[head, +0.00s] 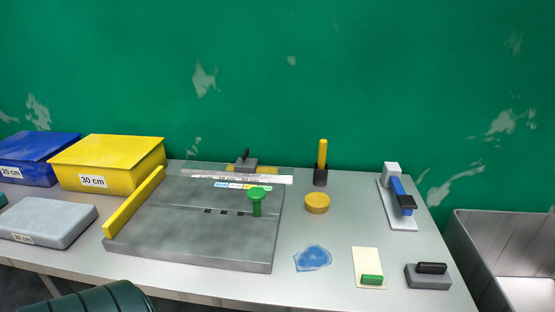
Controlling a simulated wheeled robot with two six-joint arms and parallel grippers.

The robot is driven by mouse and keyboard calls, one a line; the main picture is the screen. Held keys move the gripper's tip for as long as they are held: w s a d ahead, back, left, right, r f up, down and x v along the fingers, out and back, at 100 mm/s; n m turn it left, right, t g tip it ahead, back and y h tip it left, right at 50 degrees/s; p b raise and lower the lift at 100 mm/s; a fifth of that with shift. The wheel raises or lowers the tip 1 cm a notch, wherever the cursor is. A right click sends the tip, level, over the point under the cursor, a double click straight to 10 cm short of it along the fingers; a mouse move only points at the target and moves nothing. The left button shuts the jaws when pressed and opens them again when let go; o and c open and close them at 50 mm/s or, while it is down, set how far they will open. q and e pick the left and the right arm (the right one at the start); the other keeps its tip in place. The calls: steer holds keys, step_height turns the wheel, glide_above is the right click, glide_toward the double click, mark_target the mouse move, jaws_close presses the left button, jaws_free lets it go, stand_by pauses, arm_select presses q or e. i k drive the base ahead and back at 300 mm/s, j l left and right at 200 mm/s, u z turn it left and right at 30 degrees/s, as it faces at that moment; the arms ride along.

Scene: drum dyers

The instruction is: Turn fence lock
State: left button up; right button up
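A grey board (180,242) lies on the table, with a yellow fence bar (135,203) along its left edge. A green knob on a post (257,202) stands upright at the right part of the board, beside a row of small dark slots. It looks like the fence lock, but I cannot tell its turn position. A clear strip with labels (240,179) lies across the board's back. Neither of my grippers shows in the head view.
Yellow (107,165) and blue (38,158) boxes and a grey slab (45,222) stand at the left. A yellow disc (317,203), black holder (320,177), blue-handled device (398,200), blue cloth (312,258), card (367,262) and grey block (428,279) occupy the right. A metal bin (505,240) stands beyond.

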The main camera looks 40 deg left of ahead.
mark_target(245, 156)
steer(key=u, duration=1.65)
steer(key=j, duration=0.5)
steer(key=i+j, duration=0.1)
steer(key=j, duration=0.35)
